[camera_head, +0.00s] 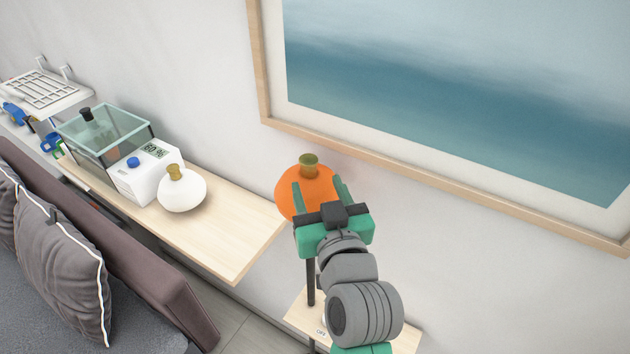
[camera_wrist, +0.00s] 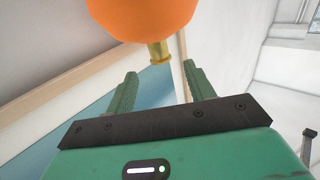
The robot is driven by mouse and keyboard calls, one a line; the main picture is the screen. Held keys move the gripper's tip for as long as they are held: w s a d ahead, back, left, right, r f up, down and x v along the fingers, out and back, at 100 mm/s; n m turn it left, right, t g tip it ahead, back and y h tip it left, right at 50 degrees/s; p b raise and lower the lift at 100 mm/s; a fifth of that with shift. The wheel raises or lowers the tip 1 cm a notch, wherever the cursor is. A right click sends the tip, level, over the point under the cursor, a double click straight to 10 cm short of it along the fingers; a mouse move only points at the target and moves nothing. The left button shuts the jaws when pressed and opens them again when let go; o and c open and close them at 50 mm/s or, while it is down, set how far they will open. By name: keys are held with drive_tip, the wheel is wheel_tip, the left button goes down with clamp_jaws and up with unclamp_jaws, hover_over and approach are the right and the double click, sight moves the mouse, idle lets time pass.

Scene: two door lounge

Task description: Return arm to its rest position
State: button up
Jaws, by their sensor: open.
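My gripper (camera_head: 319,186) is in the lower middle of the head view, its two green fingers pointing up in the picture and spread apart. It is open and holds nothing. A round orange vessel (camera_head: 291,202) with a gold neck is behind the fingers, partly hidden by them. In the wrist view, the orange vessel (camera_wrist: 140,15) is at the top, upside down in the picture, beyond my gripper's fingertips (camera_wrist: 160,72). Its gold neck shows between the two fingers in the picture. I cannot tell whether a finger touches it.
A wooden shelf (camera_head: 225,240) along the wall bears a round white vessel (camera_head: 182,193), a white device with a display (camera_head: 144,172) and a glass box (camera_head: 113,128). A framed picture (camera_head: 470,110) hangs behind my arm. A sofa (camera_head: 110,240) stands at lower left. A dark post (camera_head: 311,271) stands beside my arm.

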drive_tip(key=s+r+m+t+h+p, duration=0.1)
drive_tip(key=s+r+t+p, duration=0.1)
drive_tip(key=s+r, duration=0.4)
drive_tip(key=s+a+r+t+h+p, duration=0.1)
drive_tip(key=s+r+t+p, duration=0.2)
drive_tip(key=r, duration=1.4)
drive_tip(key=s+a+r+m+t+h+p, duration=0.1)
drive_tip(key=s+r+t+p, duration=0.1)
drive_tip(key=s+r, duration=0.8)
drive_tip(key=shift+s+r+m+h, duration=0.15)
drive_tip(key=shift+r+m+h, duration=0.15)
drive_tip(key=shift+r, duration=0.35)
